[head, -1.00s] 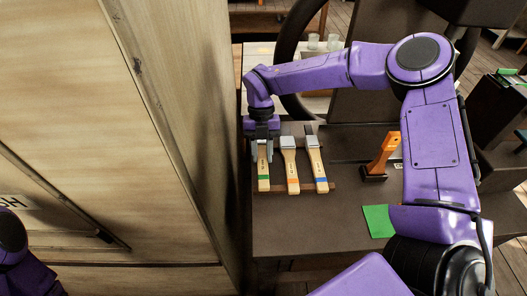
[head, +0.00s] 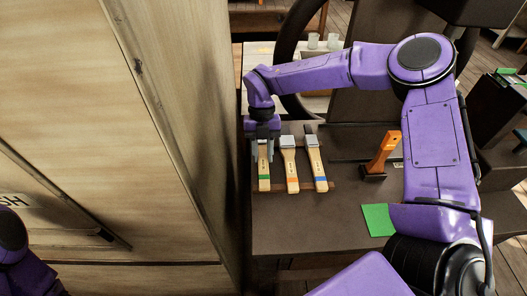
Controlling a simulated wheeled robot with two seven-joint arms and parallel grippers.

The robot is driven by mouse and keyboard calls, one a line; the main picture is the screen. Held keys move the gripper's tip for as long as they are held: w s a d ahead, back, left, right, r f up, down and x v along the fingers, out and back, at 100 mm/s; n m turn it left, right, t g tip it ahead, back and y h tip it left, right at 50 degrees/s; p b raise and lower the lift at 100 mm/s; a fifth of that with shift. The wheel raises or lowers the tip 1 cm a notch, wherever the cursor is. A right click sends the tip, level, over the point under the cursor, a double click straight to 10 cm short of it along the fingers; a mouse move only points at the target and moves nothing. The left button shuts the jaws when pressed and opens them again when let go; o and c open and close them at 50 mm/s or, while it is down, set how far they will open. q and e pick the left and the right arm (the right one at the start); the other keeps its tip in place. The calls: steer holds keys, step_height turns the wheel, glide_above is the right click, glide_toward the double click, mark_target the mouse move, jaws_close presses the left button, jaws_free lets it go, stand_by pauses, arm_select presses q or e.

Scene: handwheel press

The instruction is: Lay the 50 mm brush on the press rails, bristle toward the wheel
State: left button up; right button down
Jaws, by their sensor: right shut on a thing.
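Three flat brushes with wooden handles lie side by side on the dark bench: one with a green band (head: 264,178), one with an orange band (head: 290,172) and one with a blue band (head: 316,166). Their handles point toward me and their metal ends toward the handwheel (head: 293,62). I cannot read which is the 50 mm one. My right gripper (head: 263,154) points down and is shut on the green-banded brush, hiding its far end. That brush still lies beside the others. My left gripper is out of view.
A green sheet (head: 377,220) lies on the bench front (head: 310,222). A tall wooden panel (head: 150,130) fills the left. My right arm spans the bench's back and right.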

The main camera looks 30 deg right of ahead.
steer(key=shift+f+b, duration=0.6)
steer(key=shift+f, duration=0.45)
stand_by(0.4)
steer(key=c, duration=0.7)
jaws_free()
steer(key=shift+c, duration=0.2)
steer(key=v, duration=1)
steer(key=shift+w+r, duration=0.1)
steer(key=shift+r, duration=0.2)
